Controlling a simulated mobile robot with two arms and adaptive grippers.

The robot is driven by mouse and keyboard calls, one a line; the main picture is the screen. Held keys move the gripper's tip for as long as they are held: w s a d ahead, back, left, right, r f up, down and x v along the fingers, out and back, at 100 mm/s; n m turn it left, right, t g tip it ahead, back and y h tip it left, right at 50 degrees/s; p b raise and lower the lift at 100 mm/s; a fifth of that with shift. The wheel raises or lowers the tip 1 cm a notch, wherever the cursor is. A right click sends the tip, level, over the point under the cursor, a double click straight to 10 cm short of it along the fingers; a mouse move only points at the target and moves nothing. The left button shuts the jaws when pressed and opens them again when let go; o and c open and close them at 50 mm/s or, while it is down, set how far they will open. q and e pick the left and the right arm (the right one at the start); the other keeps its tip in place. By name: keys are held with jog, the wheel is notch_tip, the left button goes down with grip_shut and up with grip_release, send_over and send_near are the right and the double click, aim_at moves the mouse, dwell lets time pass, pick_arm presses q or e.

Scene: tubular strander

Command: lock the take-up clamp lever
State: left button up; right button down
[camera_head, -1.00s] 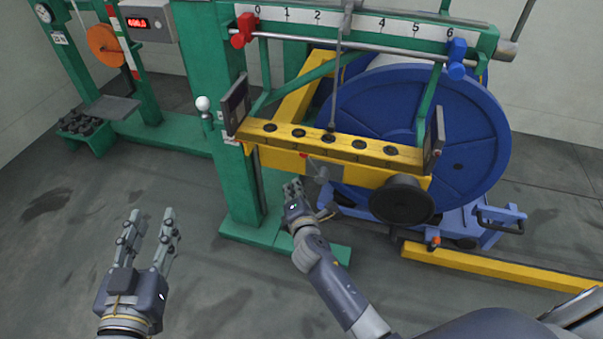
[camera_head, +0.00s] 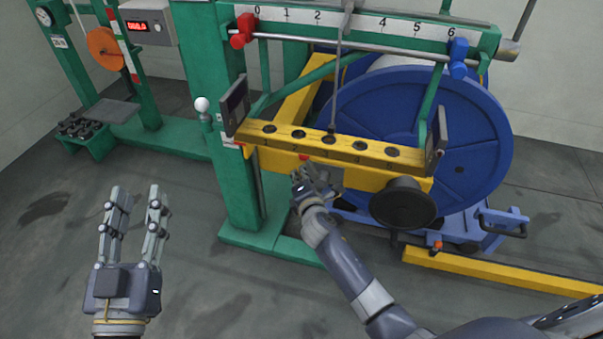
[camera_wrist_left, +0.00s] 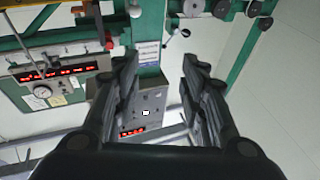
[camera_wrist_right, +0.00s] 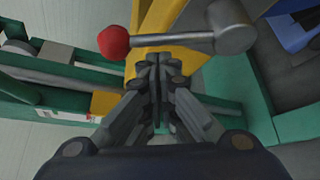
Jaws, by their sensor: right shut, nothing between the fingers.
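The clamp lever shows in the right wrist view as a grey bar (camera_wrist_right: 172,38) with a red ball knob (camera_wrist_right: 113,43) on its left end and a round grey hub (camera_wrist_right: 232,28) on its right. My left gripper (camera_head: 136,193) is open and empty, over bare floor.
The yellow beam (camera_head: 275,141) with several dark holes is just above my right gripper. A black round handwheel (camera_head: 403,204) is to its right, before the large blue reel (camera_head: 465,120). A green post (camera_head: 232,180) stands to its left. The floor at lower left is clear.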

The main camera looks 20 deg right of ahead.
pick_arm(q)
jog(key=shift+f, duration=0.25)
pick_arm(e)
jog(key=shift+s+d+r, duration=0.1)
jog(key=shift+d, duration=0.05)
